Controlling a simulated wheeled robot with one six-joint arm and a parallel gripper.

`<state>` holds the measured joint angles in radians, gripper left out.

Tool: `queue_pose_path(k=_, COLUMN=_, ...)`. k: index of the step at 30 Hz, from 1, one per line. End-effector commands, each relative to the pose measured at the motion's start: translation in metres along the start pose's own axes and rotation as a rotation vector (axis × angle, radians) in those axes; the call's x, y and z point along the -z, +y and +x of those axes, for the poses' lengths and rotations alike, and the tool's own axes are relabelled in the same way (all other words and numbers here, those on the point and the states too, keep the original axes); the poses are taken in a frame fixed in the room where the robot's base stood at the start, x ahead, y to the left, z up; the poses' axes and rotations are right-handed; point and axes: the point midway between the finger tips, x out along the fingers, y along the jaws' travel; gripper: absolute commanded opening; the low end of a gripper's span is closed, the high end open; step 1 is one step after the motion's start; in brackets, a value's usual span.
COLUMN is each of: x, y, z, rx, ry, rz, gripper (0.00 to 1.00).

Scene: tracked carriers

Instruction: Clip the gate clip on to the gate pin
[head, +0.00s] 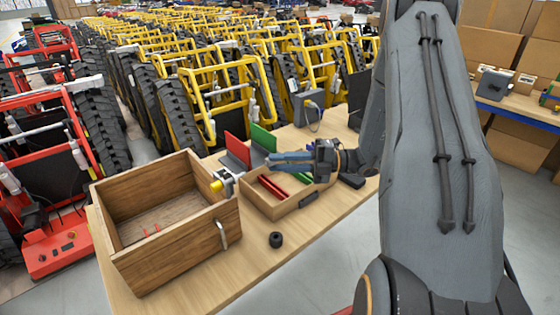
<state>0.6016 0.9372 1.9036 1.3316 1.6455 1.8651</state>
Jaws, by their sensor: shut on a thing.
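My gripper (314,160) is above the small wooden tray on the bench, pointing left. It is shut, and a long blue-grey piece reaches left from it. I take this piece for the gate clip (289,158), though finger and clip are hard to tell apart at this size. A silver fitting with a yellow end (224,181) stands at the right corner of the open wooden box. It may carry the gate pin, but I cannot make out a pin. The blue-grey piece ends to the right of this fitting and appears apart from it.
The wooden box (180,245) has a metal handle and small red pieces inside. The tray (292,206) holds red and green parts. Red and green panels (262,139) stand behind. A black cylinder (276,240) sits on the bench front, with clear bench around it. Yellow carriers (215,95) stand behind.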

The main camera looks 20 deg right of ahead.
Motion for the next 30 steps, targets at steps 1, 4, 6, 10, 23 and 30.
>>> queue_pose_path(k=1, x=0.003, y=0.001, z=0.003, rx=-0.001, ry=0.001, rz=0.001, gripper=0.00)
queue_pose_path(k=4, x=0.008, y=0.001, z=0.010, rx=0.000, ry=0.002, rz=0.000, gripper=0.00)
queue_pose_path(k=6, x=0.012, y=0.001, z=0.015, rx=0.000, ry=0.002, rz=0.001, gripper=0.00)
queue_pose_path(k=10, x=0.019, y=0.002, z=0.024, rx=0.001, ry=0.001, rz=0.000, gripper=0.00)
queue_pose_path(k=23, x=0.035, y=0.001, z=0.045, rx=0.001, ry=0.000, rz=0.000, gripper=0.00)
queue_pose_path(k=30, x=0.036, y=0.000, z=0.046, rx=0.001, ry=0.000, rz=-0.001, gripper=0.00)
